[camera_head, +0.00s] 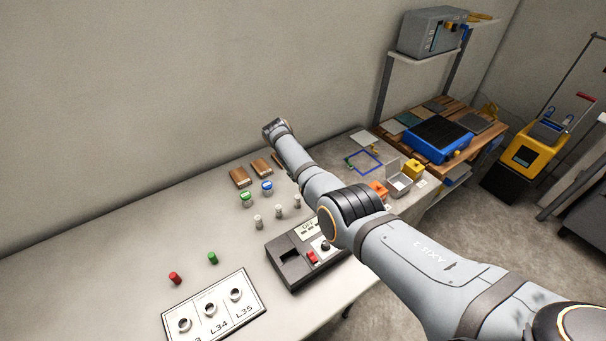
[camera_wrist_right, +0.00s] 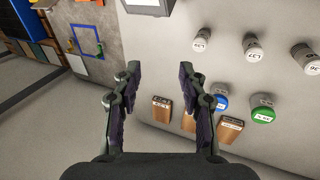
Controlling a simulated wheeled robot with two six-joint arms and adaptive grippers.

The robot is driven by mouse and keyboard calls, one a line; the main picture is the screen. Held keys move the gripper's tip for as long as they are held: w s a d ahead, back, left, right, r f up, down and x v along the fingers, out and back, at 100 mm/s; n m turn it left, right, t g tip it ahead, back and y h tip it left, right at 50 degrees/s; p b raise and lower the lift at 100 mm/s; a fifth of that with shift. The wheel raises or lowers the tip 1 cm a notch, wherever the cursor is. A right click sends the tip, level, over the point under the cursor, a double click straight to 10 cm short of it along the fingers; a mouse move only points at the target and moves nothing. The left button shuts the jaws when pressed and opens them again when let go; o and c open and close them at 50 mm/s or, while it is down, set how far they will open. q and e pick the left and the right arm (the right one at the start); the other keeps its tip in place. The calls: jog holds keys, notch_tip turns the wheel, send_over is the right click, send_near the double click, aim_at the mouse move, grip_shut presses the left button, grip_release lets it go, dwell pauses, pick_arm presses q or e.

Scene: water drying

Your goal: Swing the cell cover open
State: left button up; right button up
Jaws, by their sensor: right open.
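A dark grey instrument (camera_head: 291,265) stands on the bench, with a red part and a dark knob on its top. My right arm hides its right side, and I cannot tell which part is the cell cover. The instrument's edge shows at the top of the right wrist view (camera_wrist_right: 147,8). My right gripper (camera_wrist_right: 158,92) is open and empty above the bench, apart from the instrument. In the head view my right arm crosses from the lower right, and its fingers cannot be made out. My left gripper is not in view.
Brown blocks (camera_head: 240,177), a green-capped vial (camera_head: 246,199), a blue-capped vial (camera_head: 267,187) and white-capped vials (camera_head: 258,222) stand behind the instrument. A labelled holder plate (camera_head: 213,306), red peg (camera_head: 174,278) and green peg (camera_head: 212,258) are at left. An open grey box (camera_head: 399,182) is at right.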

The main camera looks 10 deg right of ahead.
jog(key=v, duration=1.2)
jog(key=shift+f, duration=0.1)
